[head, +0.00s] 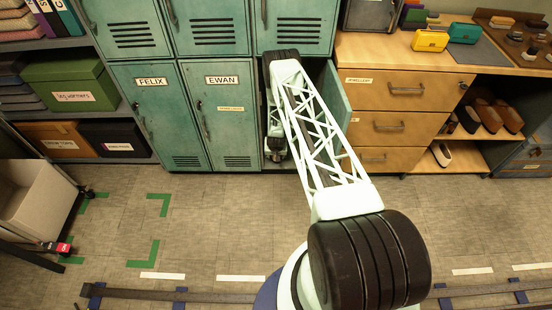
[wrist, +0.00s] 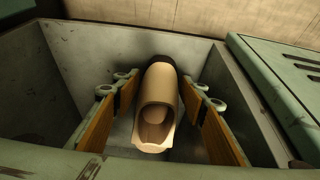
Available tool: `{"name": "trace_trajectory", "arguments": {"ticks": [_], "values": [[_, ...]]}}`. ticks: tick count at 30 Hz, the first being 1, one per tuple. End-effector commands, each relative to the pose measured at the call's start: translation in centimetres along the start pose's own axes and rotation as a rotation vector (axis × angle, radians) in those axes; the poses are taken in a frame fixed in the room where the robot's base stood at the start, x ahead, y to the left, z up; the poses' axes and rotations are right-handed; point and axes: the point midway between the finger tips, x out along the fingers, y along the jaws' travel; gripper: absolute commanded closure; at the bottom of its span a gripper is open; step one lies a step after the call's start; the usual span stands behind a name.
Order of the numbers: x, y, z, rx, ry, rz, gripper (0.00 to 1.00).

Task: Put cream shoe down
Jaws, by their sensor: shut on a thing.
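The cream shoe (wrist: 155,112) shows in the wrist view, with its open end toward the camera and a dark far end. My gripper (wrist: 158,92) is shut on it, with one wood-faced finger on each side. Around them are the grey metal walls of an open locker (wrist: 75,62). I cannot tell whether the shoe touches the locker floor. In the head view my arm reaches into the open lower locker right of the one marked EWAN; the arm hides the held shoe there.
The open locker door (head: 336,105) stands out to the right, close to my arm, beside a wooden drawer unit (head: 392,127). Another pale shoe (head: 441,153) and brown shoes (head: 497,115) sit on the low shelves at right. The floor (head: 200,215) before the lockers is mostly clear.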

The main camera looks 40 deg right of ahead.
Motion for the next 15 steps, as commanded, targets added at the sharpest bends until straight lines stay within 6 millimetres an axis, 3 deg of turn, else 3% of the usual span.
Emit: {"name": "trace_trajectory", "arguments": {"ticks": [4,15], "values": [[1.42,-0.01,0.28,0.001,0.002,0.000,0.76],[1.74,0.00,0.27,0.000,0.000,0.000,0.76]]}}
